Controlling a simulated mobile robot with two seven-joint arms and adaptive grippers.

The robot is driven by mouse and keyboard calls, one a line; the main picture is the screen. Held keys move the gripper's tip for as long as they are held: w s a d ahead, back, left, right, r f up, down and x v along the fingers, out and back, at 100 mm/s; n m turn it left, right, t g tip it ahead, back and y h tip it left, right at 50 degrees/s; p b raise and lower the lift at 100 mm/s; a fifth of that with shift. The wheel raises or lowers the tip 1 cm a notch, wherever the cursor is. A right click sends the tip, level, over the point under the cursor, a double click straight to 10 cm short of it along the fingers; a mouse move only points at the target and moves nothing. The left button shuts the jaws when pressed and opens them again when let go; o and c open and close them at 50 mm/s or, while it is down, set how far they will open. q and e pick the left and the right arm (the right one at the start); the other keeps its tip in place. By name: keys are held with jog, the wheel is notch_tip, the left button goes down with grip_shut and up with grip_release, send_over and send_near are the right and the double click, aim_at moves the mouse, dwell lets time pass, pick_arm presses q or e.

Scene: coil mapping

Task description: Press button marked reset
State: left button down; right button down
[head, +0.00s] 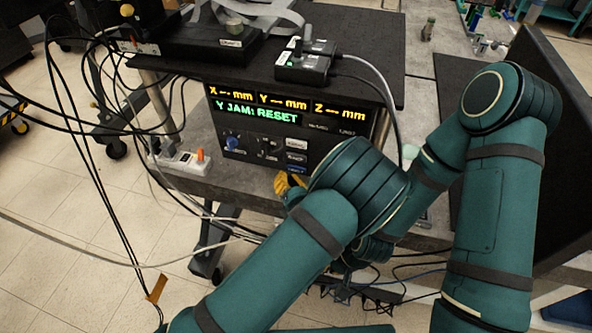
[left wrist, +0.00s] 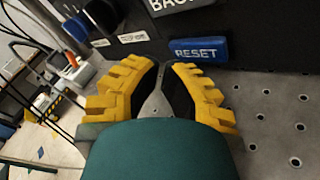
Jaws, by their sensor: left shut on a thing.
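The blue RESET button (left wrist: 198,50) is on the dark control panel in the left wrist view. In the head view it is a small blue key (head: 296,169) at the panel's bottom, just above my left gripper (head: 289,183). My left gripper (left wrist: 164,66) has yellow fingers whose tips come together just left of and below the button. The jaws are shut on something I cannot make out. A small gap shows between the tips and the button; contact cannot be told. My right gripper is hidden behind the arms.
The panel's display (head: 288,103) reads "Y JAM: RESET". The grey BACK button (left wrist: 182,4) is directly above RESET. A perforated grey tabletop (left wrist: 283,108) lies below the panel. A power strip (head: 183,162) and several loose cables are on the left. A dark monitor (head: 560,130) stands at right.

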pick_arm(q)
jog(key=shift+w, duration=0.15)
dwell(0.8)
jog(key=shift+w+d, duration=0.1)
jog(key=shift+w, duration=0.2)
jog(key=shift+w+d, duration=0.15)
jog(key=shift+w, duration=0.2)
dwell(0.7)
jog(key=shift+s+a, duration=0.25)
jog(key=shift+s, duration=0.55)
jog(key=shift+s+a+p, duration=0.3)
jog(key=shift+s+p, duration=0.15)
jog(key=shift+s, duration=0.5)
jog(key=s, duration=0.1)
jog(key=s+a, duration=0.1)
jog(key=shift+s+p, duration=0.3)
jog(key=shift+s, duration=0.1)
